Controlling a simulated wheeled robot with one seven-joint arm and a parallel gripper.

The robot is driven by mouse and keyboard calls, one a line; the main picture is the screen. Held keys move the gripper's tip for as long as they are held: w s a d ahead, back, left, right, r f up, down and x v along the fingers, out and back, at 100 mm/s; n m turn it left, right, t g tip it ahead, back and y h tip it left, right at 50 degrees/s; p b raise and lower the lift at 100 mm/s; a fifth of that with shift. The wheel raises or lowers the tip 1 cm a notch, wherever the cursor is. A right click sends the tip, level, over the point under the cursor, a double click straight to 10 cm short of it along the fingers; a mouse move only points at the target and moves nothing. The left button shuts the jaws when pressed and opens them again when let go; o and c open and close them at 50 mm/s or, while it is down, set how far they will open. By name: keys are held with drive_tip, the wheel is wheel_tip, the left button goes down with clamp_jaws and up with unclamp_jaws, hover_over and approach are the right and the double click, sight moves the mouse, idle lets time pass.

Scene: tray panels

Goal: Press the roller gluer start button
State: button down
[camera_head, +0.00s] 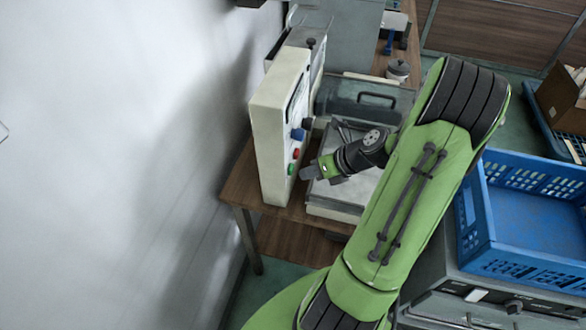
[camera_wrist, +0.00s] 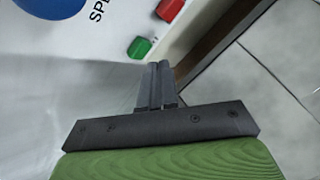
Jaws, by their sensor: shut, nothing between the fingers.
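The roller gluer's white control box (camera_head: 272,128) stands upright on the wooden table, its panel facing right. The panel carries a blue knob (camera_head: 298,134), a red button (camera_head: 296,154) and, lowest, a green button (camera_head: 291,168). In the wrist view the green button (camera_wrist: 139,47) lies just above and left of my fingertips; the red button (camera_wrist: 170,9) and blue knob (camera_wrist: 50,6) are cut by the top edge. My gripper (camera_head: 307,173) is shut and empty, pointing at the panel near the green button. Its fingertips (camera_wrist: 157,66) look slightly apart from the button.
The gluer's grey tray (camera_head: 334,208) and roller cover lie right of the box, under my wrist. A blue crate (camera_head: 475,215) sits on a grey machine at right. The white wall is close on the left. Tiled floor shows beyond the table edge (camera_wrist: 218,40).

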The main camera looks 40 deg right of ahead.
idle(0.3)
drive_tip(key=shift+w+a+p, duration=0.3)
drive_tip(key=shift+w+p, duration=0.05)
drive_tip(key=shift+p, duration=0.1)
